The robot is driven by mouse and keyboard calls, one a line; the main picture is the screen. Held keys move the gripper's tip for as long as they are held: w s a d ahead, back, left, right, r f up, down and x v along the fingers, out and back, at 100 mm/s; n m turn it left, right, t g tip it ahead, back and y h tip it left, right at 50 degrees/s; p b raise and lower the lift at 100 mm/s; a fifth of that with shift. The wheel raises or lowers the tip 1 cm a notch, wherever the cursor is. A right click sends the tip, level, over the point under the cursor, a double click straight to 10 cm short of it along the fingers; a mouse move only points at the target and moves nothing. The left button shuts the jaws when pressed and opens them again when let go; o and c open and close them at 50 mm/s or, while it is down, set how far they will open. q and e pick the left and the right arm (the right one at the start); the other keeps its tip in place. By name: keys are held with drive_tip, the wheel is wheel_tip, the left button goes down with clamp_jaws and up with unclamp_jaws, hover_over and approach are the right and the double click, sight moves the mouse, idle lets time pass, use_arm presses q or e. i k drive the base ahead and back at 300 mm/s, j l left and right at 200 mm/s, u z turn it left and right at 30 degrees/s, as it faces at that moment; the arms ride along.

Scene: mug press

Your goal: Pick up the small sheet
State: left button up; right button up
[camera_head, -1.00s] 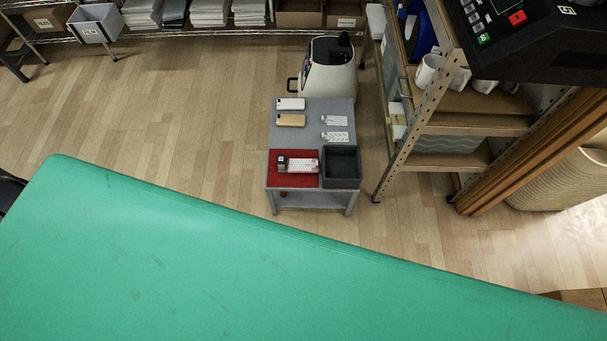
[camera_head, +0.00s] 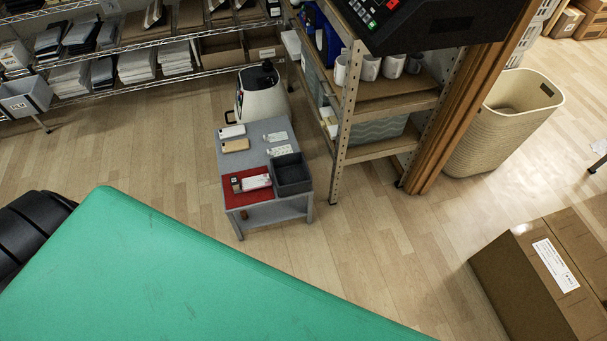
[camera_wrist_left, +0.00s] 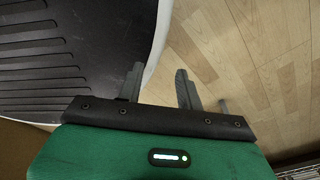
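Two small pale patterned sheets lie on the right side of a low grey table's top: a back sheet (camera_head: 275,137) and a front sheet (camera_head: 279,150). Both are too small in the picture to tell their print, and I cannot tell which one is the small sheet. My left gripper (camera_wrist_left: 158,88) is open and empty in the left wrist view, its two fingers apart, with wooden floor and a black ribbed surface beyond. Neither gripper shows in the head view, so the left gripper is away from the sheets. My right gripper is not in view.
The grey table (camera_head: 228,146) also holds a white phone-like item (camera_head: 232,131), a tan one (camera_head: 235,146), a red mat (camera_head: 240,198) and a dark tray (camera_head: 292,175). A metal shelf (camera_head: 343,130) stands close right. A cardboard box (camera_head: 530,285) stands at lower right.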

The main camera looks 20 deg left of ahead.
sight(257, 181)
drive_tip(key=j+z, duration=1.15)
drive_tip(key=z, duration=0.15)
